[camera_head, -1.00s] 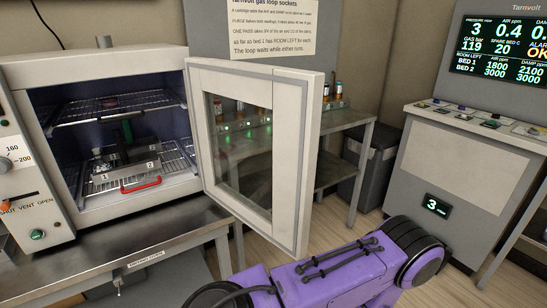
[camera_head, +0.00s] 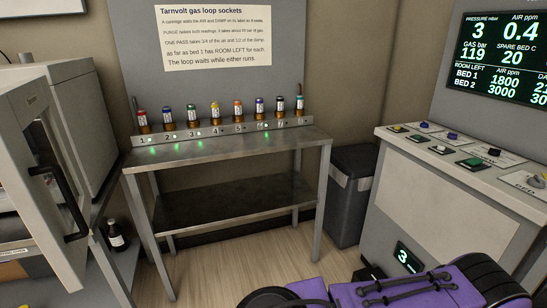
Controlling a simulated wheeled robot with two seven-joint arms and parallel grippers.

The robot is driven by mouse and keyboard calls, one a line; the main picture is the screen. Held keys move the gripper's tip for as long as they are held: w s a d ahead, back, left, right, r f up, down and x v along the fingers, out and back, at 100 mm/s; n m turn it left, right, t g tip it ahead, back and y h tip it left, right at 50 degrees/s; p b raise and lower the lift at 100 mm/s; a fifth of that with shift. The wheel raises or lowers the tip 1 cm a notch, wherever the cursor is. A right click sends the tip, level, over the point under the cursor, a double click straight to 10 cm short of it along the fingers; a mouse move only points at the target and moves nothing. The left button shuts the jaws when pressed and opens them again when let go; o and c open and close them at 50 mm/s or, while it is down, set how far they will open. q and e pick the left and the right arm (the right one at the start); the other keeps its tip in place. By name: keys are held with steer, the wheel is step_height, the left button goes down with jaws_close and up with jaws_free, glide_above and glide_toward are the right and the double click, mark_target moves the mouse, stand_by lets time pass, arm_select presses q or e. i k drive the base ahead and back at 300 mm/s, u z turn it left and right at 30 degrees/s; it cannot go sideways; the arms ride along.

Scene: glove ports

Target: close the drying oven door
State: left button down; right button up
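The drying oven (camera_head: 88,105) is a pale box at the left edge, and only its side and part of its top show. Its door (camera_head: 22,135) is a pale panel with a dark window and a black bar handle (camera_head: 72,200). The door stands in front of the oven, cut off by the left edge. Its opening angle is hard to judge here, and the oven interior is hidden. Neither gripper shows. A purple arm link of mine with black joints crosses the bottom right.
A steel table (camera_head: 225,155) carries a socket rail with several small capped bottles. A dark bin (camera_head: 350,195) and a grey console (camera_head: 440,200) stand to the right. Wooden floor (camera_head: 220,265) is clear in the middle.

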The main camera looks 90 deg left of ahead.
mark_target(55, 206)
steer(key=i, duration=0.55)
steer(key=u, duration=4.5)
steer(key=i, duration=1.7)
steer(key=z, duration=0.05)
